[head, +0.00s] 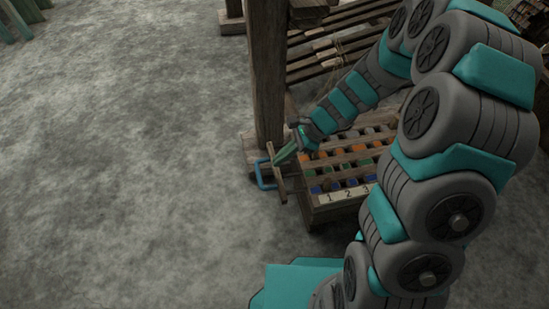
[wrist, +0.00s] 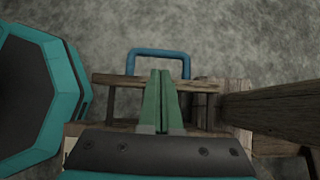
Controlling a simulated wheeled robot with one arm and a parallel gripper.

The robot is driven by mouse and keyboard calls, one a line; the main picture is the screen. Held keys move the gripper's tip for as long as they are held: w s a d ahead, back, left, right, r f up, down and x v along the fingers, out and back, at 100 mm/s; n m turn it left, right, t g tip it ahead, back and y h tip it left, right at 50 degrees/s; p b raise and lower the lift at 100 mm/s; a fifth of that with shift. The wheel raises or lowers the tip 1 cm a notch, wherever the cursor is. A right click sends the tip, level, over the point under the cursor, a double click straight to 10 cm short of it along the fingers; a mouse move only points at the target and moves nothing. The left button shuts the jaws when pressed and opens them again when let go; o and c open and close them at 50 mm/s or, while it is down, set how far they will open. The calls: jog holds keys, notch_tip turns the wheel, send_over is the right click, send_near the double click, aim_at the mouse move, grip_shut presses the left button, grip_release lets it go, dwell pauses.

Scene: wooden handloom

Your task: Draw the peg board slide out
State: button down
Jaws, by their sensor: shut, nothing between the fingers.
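The peg board box (head: 318,208) is a wooden frame with rows of orange, blue and green pegs and a front strip marked 1, 2, 3. At its left end is a narrow upright wooden piece (head: 280,186) with a blue U-shaped handle (head: 261,176). In the wrist view the blue handle (wrist: 158,53) stands beyond a wooden bar (wrist: 108,80). My gripper (head: 280,160) is shut and empty, its green fingers above the box's left end. In the wrist view its fingertips (wrist: 161,74) overlap the bar, just short of the handle; contact cannot be told.
A thick wooden loom post (head: 267,75) rises close behind my gripper, on a wooden foot (head: 252,150). Slanted loom slats (head: 340,35) lie behind the box. The grey floor (head: 120,160) to the left is clear.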

jog(key=p+v, duration=0.1)
jog(key=v, duration=0.3)
jog(key=shift+d+p, duration=0.2)
jog(key=shift+p, duration=0.15)
jog(key=shift+r, duration=0.15)
